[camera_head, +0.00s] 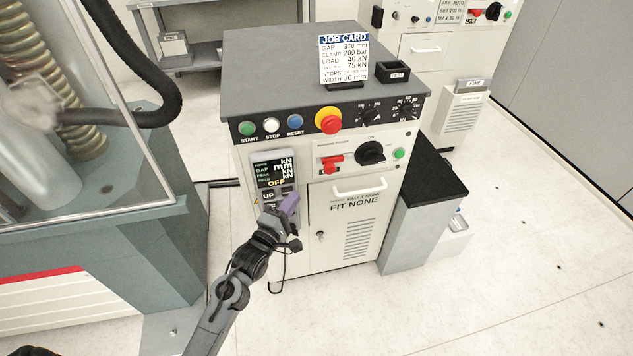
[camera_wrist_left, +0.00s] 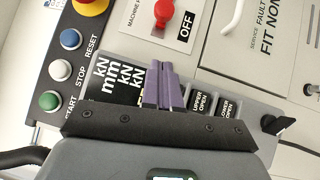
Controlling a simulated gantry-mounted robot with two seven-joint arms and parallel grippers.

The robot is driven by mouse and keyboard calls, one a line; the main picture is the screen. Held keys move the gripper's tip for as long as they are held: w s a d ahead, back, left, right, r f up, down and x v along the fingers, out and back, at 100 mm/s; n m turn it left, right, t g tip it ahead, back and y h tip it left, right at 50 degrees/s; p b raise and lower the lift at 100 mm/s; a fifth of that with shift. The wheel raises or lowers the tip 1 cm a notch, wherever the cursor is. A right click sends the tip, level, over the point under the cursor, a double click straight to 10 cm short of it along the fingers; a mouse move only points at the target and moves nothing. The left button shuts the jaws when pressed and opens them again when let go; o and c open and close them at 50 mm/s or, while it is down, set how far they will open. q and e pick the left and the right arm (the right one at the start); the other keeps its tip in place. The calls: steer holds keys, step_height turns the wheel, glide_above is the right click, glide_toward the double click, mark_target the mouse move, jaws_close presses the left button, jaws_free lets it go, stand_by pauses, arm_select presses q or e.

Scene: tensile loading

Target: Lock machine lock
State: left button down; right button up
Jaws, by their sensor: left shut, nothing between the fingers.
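The grey and white control cabinet (camera_head: 325,95) stands in the middle of the head view. Its front has a red switch handle (camera_head: 332,161), a black rotary knob (camera_head: 370,153) and a small key lock (camera_head: 320,235) on the door. I cannot tell which is the machine lock. The red handle also shows in the left wrist view (camera_wrist_left: 163,12), beside an OFF label. My left gripper (camera_head: 290,203) is shut and empty in front of the cabinet, just below the display (camera_head: 273,172). Its purple fingers also show in the left wrist view (camera_wrist_left: 164,85), overlapping the display and button panel.
START, STOP and RESET buttons and a red emergency stop (camera_head: 328,120) line the cabinet's upper front. A job card (camera_head: 344,60) stands on top. A glass-fronted machine (camera_head: 100,235) is at left. A black-topped grey block (camera_head: 432,180) stands right of the cabinet.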

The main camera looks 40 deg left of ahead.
arm_select(q)
steer(key=d+b+x, duration=0.2)
steer(key=b+x, duration=0.1)
steer(key=x, duration=0.6)
steer(key=shift+w+d+r, duration=0.15)
steer(key=shift+w+d, duration=0.2)
steer(key=shift+w, duration=0.1)
arm_select(e)
steer(key=shift+a+f, duration=0.15)
steer(key=shift+f, duration=1.8)
